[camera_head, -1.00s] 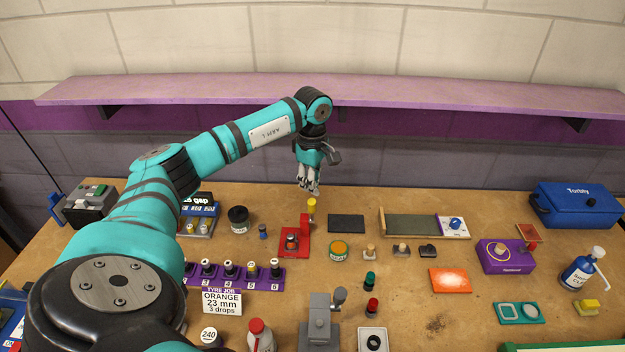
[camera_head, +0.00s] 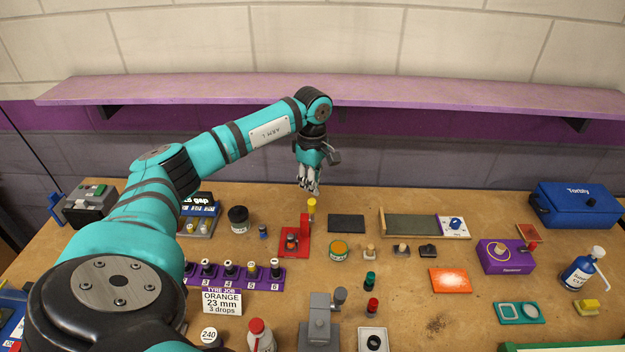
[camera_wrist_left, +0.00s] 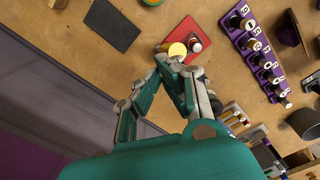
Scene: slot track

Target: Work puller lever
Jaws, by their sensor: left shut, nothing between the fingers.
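The puller (camera_head: 305,232) is a red base with an upright red post, topped by a yellow lever knob (camera_head: 311,204), at the back middle of the bench. A small silver-and-red piece sits on the base beside the post. My left gripper (camera_head: 312,190) is shut and empty, pointing down just behind and above the yellow knob. In the left wrist view the fingertips (camera_wrist_left: 172,64) are close to the yellow knob (camera_wrist_left: 178,49), with the red base (camera_wrist_left: 187,31) below it. I cannot tell whether they touch. My right gripper is not in view.
A dark mat (camera_head: 346,223) lies right of the puller. A purple rack (camera_head: 235,277) with several numbered pieces stands front left, behind a tyre job card (camera_head: 222,301). An orange-topped tin (camera_head: 339,249) is close at front right. A purple shelf (camera_head: 400,96) runs along the wall.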

